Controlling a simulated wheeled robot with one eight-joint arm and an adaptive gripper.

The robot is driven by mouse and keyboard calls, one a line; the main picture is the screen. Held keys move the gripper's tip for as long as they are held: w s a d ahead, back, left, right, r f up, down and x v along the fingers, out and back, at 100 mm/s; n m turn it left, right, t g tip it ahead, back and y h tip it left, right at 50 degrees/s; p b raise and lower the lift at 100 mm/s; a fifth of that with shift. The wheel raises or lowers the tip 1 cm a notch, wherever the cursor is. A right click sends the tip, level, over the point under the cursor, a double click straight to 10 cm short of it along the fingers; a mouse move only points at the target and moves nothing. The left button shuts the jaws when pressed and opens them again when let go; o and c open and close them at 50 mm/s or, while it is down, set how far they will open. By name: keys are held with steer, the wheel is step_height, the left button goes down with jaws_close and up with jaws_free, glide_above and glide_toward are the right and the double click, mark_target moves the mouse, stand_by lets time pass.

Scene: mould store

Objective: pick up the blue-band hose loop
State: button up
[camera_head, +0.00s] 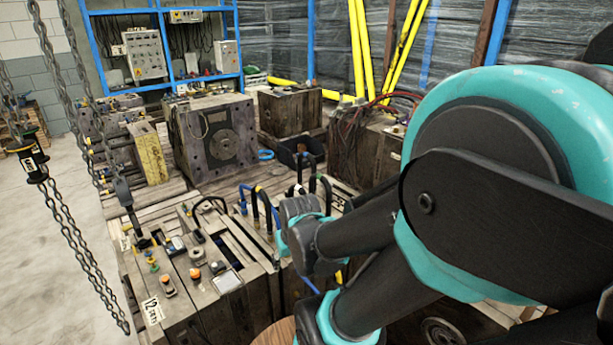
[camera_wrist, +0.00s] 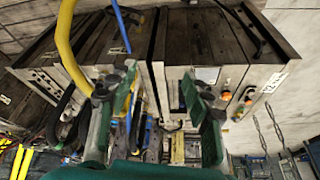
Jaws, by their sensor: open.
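In the head view, a dark hose loop with blue at its end (camera_head: 243,206) stands upright on the wooden-sided blocks, left of my arm. Another dark loop stands close to its right, with yellow near its top. Which of them is the blue-band loop is hard to confirm at this size. My gripper (camera_wrist: 154,92) shows in the wrist view with its two green fingers wide apart and nothing held between them. Blurred hoses and fittings show beyond the gap; I cannot make out a blue band there.
A thick yellow hose (camera_wrist: 66,42) and a blue tube (camera_wrist: 121,28) pass near the left finger. Hanging chains (camera_head: 68,215) are at the left. A large mould block (camera_head: 215,140) stands behind the hoses. Buttons and a tag (camera_head: 152,310) lie at the front; floor is clear at left.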

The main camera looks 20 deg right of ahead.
steer(key=shift+c, duration=0.3)
steer(key=shift+w+r, duration=0.1)
steer(key=shift+w, duration=0.05)
steer(key=shift+c, duration=0.2)
step_height(320, 180, up, 16)
steer(key=n, duration=0.5)
glide_above(305, 154)
steer(key=s, duration=0.5)
steer(key=shift+t, duration=0.4)
steer(key=x, duration=1.1)
steer(key=shift+s+d+f, duration=0.1)
steer(key=shift+d+f, duration=0.1)
steer(key=shift+d, duration=0.15)
steer(key=shift+s+x, duration=0.15)
steer(key=shift+x, duration=1.35)
steer(key=shift+s+x, duration=0.15)
steer(key=shift+x, duration=1.3)
steer(key=shift+f, duration=0.1)
jaws_close()
